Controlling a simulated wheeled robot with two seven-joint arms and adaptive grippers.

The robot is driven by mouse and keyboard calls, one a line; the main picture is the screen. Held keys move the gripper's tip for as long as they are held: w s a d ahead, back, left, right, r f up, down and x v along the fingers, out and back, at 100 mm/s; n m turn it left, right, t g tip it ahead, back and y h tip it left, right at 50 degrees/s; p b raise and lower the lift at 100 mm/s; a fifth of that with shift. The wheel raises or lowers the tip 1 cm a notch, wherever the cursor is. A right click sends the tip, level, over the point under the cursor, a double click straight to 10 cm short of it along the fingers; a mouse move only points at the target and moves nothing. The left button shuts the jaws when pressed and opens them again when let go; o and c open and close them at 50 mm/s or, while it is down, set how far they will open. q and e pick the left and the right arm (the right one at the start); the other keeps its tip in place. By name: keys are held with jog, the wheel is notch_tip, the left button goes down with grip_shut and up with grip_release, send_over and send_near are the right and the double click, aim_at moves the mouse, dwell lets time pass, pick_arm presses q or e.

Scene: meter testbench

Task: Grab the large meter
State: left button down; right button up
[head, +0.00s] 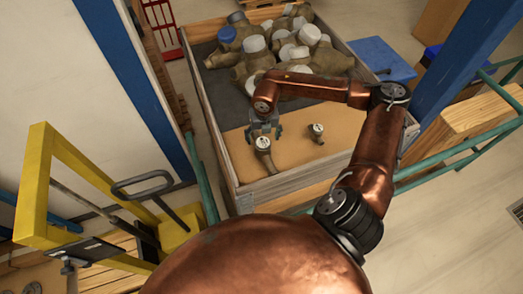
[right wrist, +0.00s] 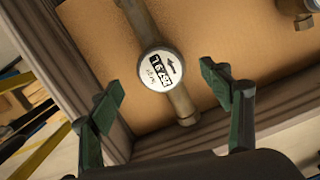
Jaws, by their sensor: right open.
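A long brass-coloured meter with a round white dial (head: 263,144) lies on the tan board in the crate. In the right wrist view this larger meter (right wrist: 158,68) shows its dial, with an arrow and dark digits, and its pipe running slantwise. My right gripper (head: 264,128) is open just above it. In the right wrist view its fingers (right wrist: 160,88) are apart on either side of the meter's lower part, with nothing held. A smaller meter (head: 316,132) lies to the right; part of it shows in the right wrist view (right wrist: 300,8). My left gripper is out of view.
The crate (head: 300,184) has raised wooden walls close to the gripper. Several big meters with blue and white caps (head: 270,50) are heaped at its back. A blue post (head: 455,70) and green rails stand right; a yellow frame (head: 35,180) stands left.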

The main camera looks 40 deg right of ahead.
aim_at(263, 142)
notch_tip(263, 142, down, 4)
jog(key=shift+w+d+f+p, duration=0.15)
jog(key=shift+f+p, duration=0.1)
jog(key=shift+p, duration=0.65)
jog(key=shift+f, duration=0.55)
jog(key=shift+c, duration=0.7)
grip_shut()
jog(key=shift+w+r, duration=0.2)
